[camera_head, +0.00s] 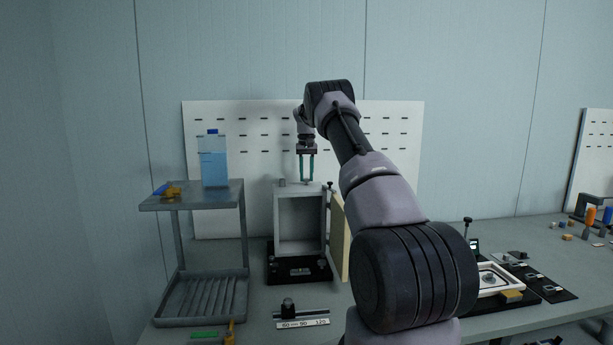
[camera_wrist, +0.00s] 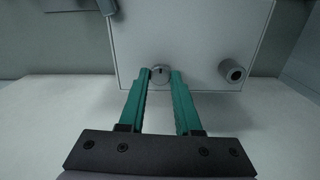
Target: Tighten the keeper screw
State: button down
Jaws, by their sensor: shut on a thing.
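A grey box-shaped fixture (camera_head: 277,222) stands on a black base, its front opening facing me. My gripper (camera_head: 307,181) points down at the top of the box, with its teal fingers touching down near the right part of the top. In the wrist view, a small round grey screw head (camera_wrist: 160,69) with a dark mark sits on the pale top face (camera_wrist: 190,35). My gripper's fingertips (camera_wrist: 160,77) are closed on its two sides. I take it to be the keeper screw. In the head view the screw is too small to tell apart from the fingertips.
A grey knob (camera_wrist: 232,71) stands on the same face, beside the screw. A cream door panel (camera_head: 339,238) stands open at the box's right. A shelf stand (camera_head: 192,202) with a blue bottle (camera_head: 213,163) is at left. A framed tray (camera_head: 496,291) lies at right.

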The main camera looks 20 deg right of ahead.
aim_at(307, 179)
jog(key=m, duration=0.4)
jog(key=shift+m, duration=0.3)
jog(key=m, duration=0.3)
jog(key=shift+m, duration=0.3)
jog(key=m, duration=0.8)
jog(key=shift+m, duration=0.3)
jog(key=c, duration=0.6)
grip_release()
notch_tip(307, 179, up, 11)
